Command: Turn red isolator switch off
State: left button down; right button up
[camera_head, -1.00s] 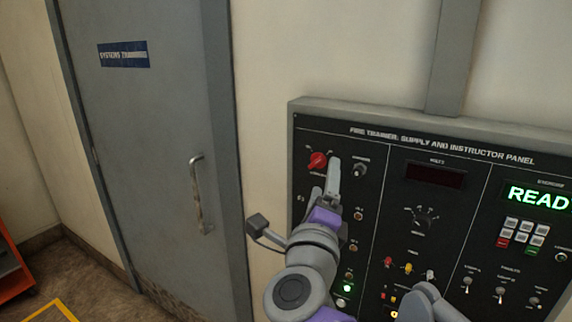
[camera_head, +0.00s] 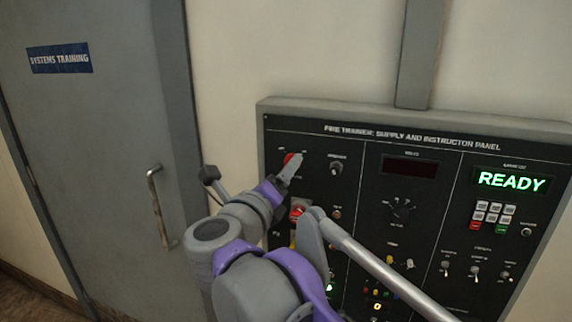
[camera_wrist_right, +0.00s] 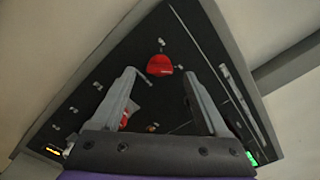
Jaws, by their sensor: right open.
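The red isolator switch (camera_head: 289,158) is a red rotary knob at the upper left of the black trainer panel. My right gripper (camera_head: 293,168) is at it, and its finger partly covers the knob in the head view. In the right wrist view the red knob (camera_wrist_right: 160,65) lies between and just beyond the tips of the open right gripper (camera_wrist_right: 158,76). I cannot tell whether a finger touches it. My left gripper is not in view.
A second red control (camera_head: 297,209) sits below, close to my arm. A black knob (camera_head: 337,167) is right of the switch. The green display (camera_head: 512,181) reads READY. Toggles and a keypad (camera_head: 492,213) fill the right side. A grey door (camera_head: 100,130) stands at left.

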jog(key=x, duration=0.3)
jog(key=shift+w+d, duration=0.1)
jog(key=shift+w, duration=0.1)
grip_shut()
